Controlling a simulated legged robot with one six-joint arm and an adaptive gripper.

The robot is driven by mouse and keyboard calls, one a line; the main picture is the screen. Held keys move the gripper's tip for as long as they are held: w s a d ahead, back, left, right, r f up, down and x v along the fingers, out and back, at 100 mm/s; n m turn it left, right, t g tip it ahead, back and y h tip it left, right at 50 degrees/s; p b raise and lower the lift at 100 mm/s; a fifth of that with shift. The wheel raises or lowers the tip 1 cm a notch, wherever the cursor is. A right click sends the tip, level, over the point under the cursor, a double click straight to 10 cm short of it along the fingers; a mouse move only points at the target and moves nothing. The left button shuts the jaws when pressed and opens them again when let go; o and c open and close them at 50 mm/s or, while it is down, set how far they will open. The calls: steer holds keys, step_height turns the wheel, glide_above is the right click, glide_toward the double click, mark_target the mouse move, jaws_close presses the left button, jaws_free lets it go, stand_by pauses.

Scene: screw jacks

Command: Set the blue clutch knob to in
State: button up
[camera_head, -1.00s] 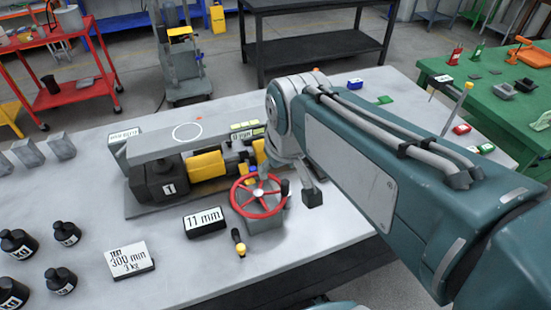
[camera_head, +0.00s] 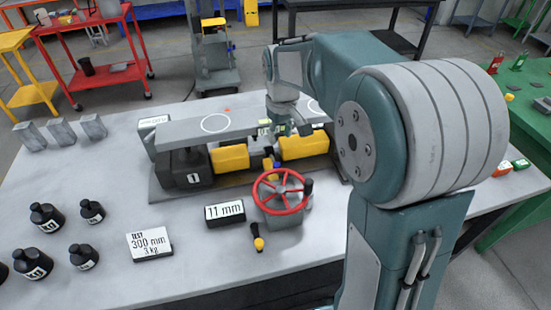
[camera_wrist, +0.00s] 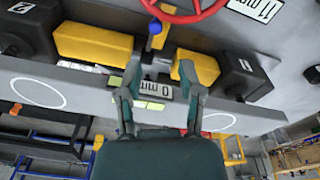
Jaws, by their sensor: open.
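The blue clutch knob (camera_wrist: 155,28) is a small round ball in the wrist view, between the yellow blocks and the red handwheel (camera_wrist: 187,10). In the head view the knob (camera_head: 276,164) is a tiny blue spot just behind the red handwheel (camera_head: 281,193). My gripper (camera_wrist: 161,72) is open and empty, its two fingers spread over the beam and the 0 mm display (camera_wrist: 158,88). The knob lies past the fingertips, apart from them. In the head view my gripper (camera_head: 292,128) hangs over the beam, behind the knob. The clutch's marking is not readable.
The grey beam (camera_head: 170,133) spans the rig above yellow blocks (camera_head: 230,156) and a black numbered block (camera_head: 186,168). An 11 mm sign (camera_head: 225,213), a 300 mm plate (camera_head: 150,243) and a yellow-tipped handle (camera_head: 257,238) lie in front. Black weights (camera_head: 46,217) stand left.

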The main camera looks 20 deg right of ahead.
mark_target(277, 164)
steer(key=shift+n+g, duration=0.4)
steer(key=w+f, duration=0.1)
steer(key=f, duration=0.3)
steer(key=w+f, duration=0.1)
steer(key=f, duration=0.4)
steer(key=w+f, duration=0.1)
steer(key=f, duration=0.4)
steer(key=shift+w+f, duration=0.25)
steer(key=shift+d, duration=0.1)
jaws_close()
